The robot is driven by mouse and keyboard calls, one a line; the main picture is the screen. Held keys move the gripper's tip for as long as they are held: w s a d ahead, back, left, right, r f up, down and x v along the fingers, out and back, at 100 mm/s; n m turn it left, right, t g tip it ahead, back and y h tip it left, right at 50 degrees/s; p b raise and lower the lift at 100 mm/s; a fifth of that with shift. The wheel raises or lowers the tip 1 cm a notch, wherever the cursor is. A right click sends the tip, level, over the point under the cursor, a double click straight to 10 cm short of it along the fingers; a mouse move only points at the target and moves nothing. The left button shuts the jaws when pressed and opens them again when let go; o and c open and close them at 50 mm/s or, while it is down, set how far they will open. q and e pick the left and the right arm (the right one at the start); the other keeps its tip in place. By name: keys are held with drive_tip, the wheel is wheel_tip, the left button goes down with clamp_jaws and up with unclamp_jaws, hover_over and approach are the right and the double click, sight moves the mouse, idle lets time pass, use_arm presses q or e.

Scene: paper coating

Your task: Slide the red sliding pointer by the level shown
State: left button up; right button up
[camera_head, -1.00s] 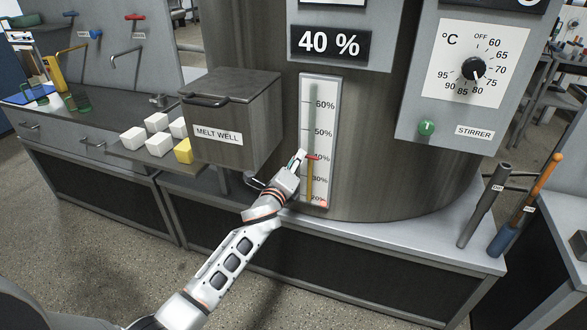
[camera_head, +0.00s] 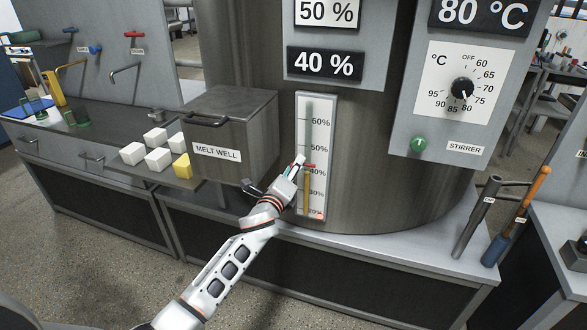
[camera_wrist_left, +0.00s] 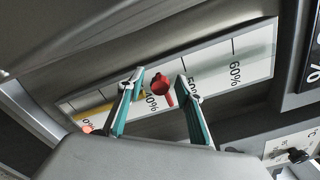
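The red sliding pointer (camera_head: 310,166) sits on the white percent scale (camera_head: 303,101), close to the 40% mark. In the left wrist view the pointer's round red knob (camera_wrist_left: 160,84) lies just on the 50% side of the 40% label. A yellow column (camera_head: 306,192) fills the scale below it. My left gripper (camera_head: 298,161) is at the scale. In the left wrist view its teal fingers (camera_wrist_left: 155,85) are apart, one on each side of the knob, with gaps visible. A black display (camera_head: 325,64) reads 40 %, and a white plate above (camera_head: 328,12) reads 50 %. My right gripper is not in view.
The melt well box (camera_head: 232,118) stands close left of the scale. White blocks and one yellow block (camera_head: 181,167) lie left of it. A dial panel (camera_head: 470,85) with a green stirrer button (camera_head: 418,145) is at right. Tool handles (camera_head: 477,216) stand on the right ledge.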

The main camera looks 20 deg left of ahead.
use_arm(q)
drive_tip(key=s, duration=1.2)
drive_tip(key=shift+a, duration=0.2)
drive_tip(key=s+d+f+n+g+h, duration=0.1)
drive_tip(key=s+f+n+g, duration=0.2)
drive_tip(key=s+f+n, duration=0.7)
drive_tip(key=s+d+f+n+g+h, duration=0.1)
drive_tip(key=s+f+n+g, duration=0.3)
drive_tip(key=s+f+n, duration=0.7)
drive_tip(key=s+d+f, duration=0.1)
drive_tip(key=s+f, duration=0.4)
drive_tip(key=s, duration=0.5)
drive_tip(key=shift+s+f, duration=0.2)
drive_tip(key=shift+f, duration=0.2)
